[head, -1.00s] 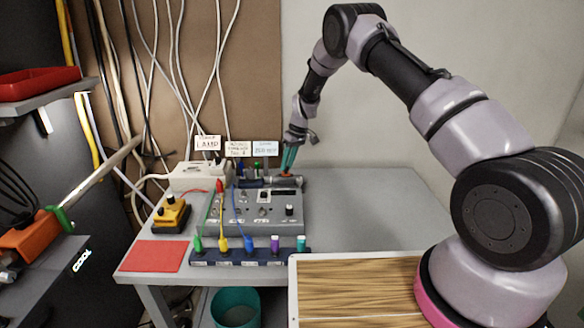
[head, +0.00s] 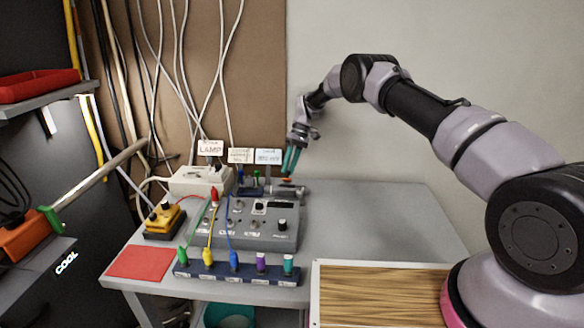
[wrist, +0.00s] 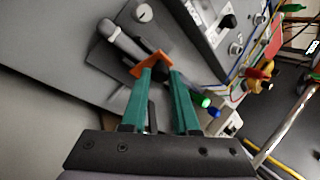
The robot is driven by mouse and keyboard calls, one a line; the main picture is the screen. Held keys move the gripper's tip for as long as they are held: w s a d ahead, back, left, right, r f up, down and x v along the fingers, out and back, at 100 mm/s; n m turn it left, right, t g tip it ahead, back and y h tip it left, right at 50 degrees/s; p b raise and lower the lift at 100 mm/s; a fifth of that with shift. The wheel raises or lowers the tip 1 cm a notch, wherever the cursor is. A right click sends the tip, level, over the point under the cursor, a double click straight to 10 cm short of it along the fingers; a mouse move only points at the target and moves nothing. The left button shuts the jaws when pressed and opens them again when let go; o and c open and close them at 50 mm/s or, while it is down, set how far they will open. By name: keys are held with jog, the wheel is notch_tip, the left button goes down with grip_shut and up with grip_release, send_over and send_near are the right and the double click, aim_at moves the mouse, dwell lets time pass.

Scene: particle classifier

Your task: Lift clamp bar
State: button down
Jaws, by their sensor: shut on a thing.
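What looks like the clamp bar is a grey metal rod with an orange piece (wrist: 149,66), low behind the grey control box (head: 240,220) on the table. The orange piece also shows small in the head view (head: 287,180). My gripper (wrist: 162,72) has two teal fingers, closed on the orange piece at their tips. In the head view my gripper (head: 290,160) points down at the back of the box, beside the three label cards. The fingers hide part of the bar, and I cannot tell whether it has risen.
Several coloured plugs stand on a dark strip (head: 237,273) along the front. A yellow-topped box (head: 165,220) and a red mat (head: 138,262) lie at left. Wires hang at the back near a white power unit (head: 200,180).

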jog(key=c, duration=0.7)
grip_release()
jog(key=shift+o, duration=0.2)
notch_tip(320, 180, up, 10)
